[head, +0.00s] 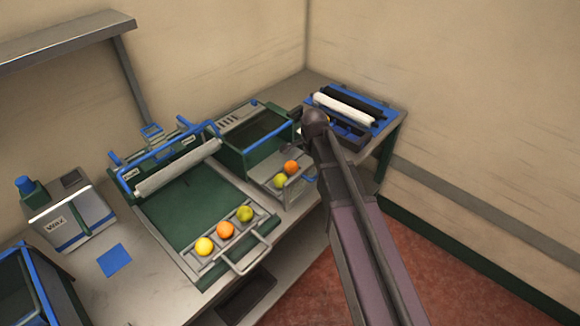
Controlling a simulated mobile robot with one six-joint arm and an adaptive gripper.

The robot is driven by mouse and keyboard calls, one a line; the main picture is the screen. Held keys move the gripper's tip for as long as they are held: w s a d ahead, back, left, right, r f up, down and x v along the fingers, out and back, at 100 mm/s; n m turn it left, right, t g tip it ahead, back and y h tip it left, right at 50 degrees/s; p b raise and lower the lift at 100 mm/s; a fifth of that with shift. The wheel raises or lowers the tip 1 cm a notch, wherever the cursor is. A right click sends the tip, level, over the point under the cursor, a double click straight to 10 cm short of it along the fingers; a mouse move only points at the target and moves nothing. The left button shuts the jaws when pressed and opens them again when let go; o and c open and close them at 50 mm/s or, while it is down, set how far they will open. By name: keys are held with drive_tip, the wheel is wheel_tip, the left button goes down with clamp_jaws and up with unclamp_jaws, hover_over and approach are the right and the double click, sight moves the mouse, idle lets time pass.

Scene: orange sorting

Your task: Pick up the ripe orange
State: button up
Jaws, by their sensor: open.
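Two fruits are fully orange. One orange (225,230) sits in the middle of the front tray (262,240), between a yellow fruit (204,246) and a yellow-green fruit (245,214). The other orange (291,167) sits in the smaller tray (296,190) farther back, beside another yellow-green fruit (280,181). My arm reaches up from the lower right, and its dark elbow-like joint is at the back of the bench, right of the smaller tray.
A green roller machine (180,200) stands behind the front tray. A green bin (262,135) is behind the smaller tray. A blue rack with black and white rollers (345,108) is at the back right. A box marked Wax (68,215) and a blue square (114,260) are at left.

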sight(292, 164)
drive_tip(key=w+a+r+m, duration=0.1)
drive_tip(key=w+a+m, duration=0.2)
drive_tip(key=a, duration=0.3)
drive_tip(key=shift+w+m+t+p, duration=0.3)
drive_tip(key=shift+w+m, duration=0.1)
drive_tip(key=shift+w, duration=0.2)
drive_tip(key=b+x, duration=0.8)
drive_tip(key=shift+a+f, duration=0.15)
drive_tip(key=shift+f, duration=0.15)
idle(0.4)
drive_tip(key=b+x, duration=0.3)
drive_tip(key=shift+s+a+f+b, duration=0.15)
drive_tip(key=shift+s+b, duration=0.05)
drive_tip(key=shift+b, duration=0.1)
drive_tip(key=shift+b+x, duration=0.95)
drive_tip(key=shift+x, duration=0.05)
